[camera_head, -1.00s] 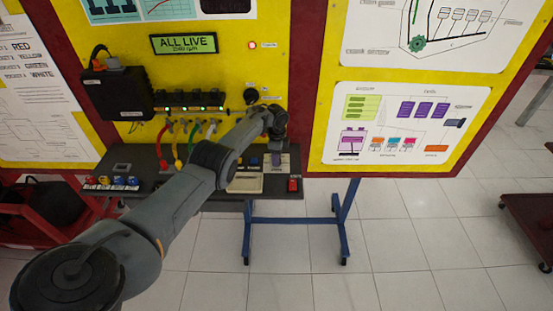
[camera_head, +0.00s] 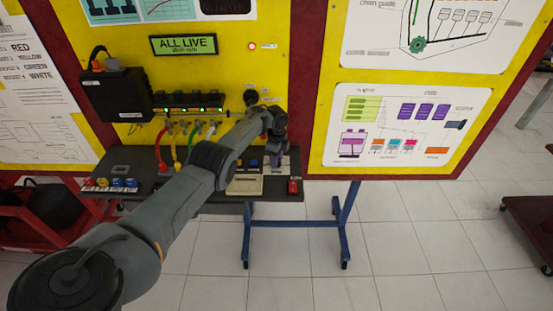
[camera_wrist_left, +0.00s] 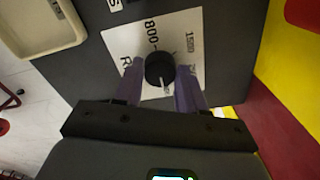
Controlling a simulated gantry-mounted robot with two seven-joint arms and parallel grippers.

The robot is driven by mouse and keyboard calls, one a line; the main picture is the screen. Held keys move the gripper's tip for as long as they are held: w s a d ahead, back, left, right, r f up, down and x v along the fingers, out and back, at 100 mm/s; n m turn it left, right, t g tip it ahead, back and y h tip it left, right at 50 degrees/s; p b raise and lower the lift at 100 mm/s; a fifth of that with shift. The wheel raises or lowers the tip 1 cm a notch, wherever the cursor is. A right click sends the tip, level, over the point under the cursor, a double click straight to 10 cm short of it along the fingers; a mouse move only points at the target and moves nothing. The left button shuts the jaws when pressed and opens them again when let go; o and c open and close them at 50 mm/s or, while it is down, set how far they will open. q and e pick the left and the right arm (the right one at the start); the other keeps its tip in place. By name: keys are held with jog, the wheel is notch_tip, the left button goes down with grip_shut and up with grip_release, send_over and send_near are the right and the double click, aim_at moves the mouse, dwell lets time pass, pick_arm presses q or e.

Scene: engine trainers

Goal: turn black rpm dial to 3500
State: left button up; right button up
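The black rpm dial (camera_wrist_left: 156,68) sits on a white label plate (camera_wrist_left: 191,42) in the left wrist view. Its light pointer mark faces the lower edge of that view. The label shows the numbers 800 and 1500. My left gripper (camera_wrist_left: 160,70) has its two purple fingers on either side of the dial, closed against it. In the head view my left gripper (camera_head: 274,158) points down at the right part of the dark shelf and hides the dial. The green display (camera_head: 184,44) reads ALL LIVE, with an rpm line too small to read surely. My right gripper is out of view.
Coloured cables (camera_head: 163,148) hang from the yellow panel behind. Tiled floor lies open in front of the blue stand.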

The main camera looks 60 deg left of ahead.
pick_arm(q)
jog(key=o, duration=0.4)
notch_tip(320, 180, up, 11)
jog(key=p, duration=0.3)
jog(key=shift+f+p, duration=0.1)
jog(key=shift+p, duration=0.2)
dwell(0.4)
